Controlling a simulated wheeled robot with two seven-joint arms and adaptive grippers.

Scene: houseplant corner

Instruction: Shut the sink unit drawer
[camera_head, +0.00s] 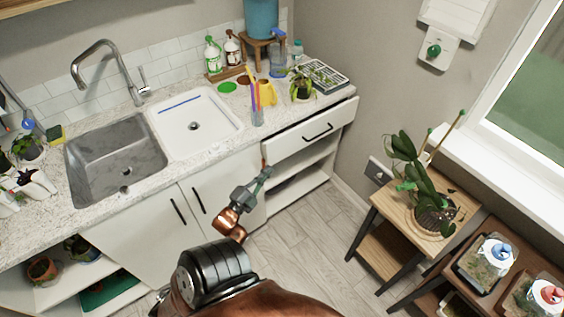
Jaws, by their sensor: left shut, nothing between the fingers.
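The sink unit drawer (292,142) has a white front with a black bar handle (318,132). It sits under the right end of the speckled counter, above open shelves. Its front seems to stand slightly out from the counter edge, but how far is hard to tell. My left gripper (265,168) is shut and empty. It points toward the drawer's lower left corner, in front of the unit, and appears apart from the drawer. My right gripper is not in view.
White cabinet doors (226,190) with black handles lie left of the drawer. The counter holds a grey sink (115,160), a white basin (190,125), bottles and a seed tray (320,76). A wooden plant stand (385,245) stands to the right. The floor (310,230) between is clear.

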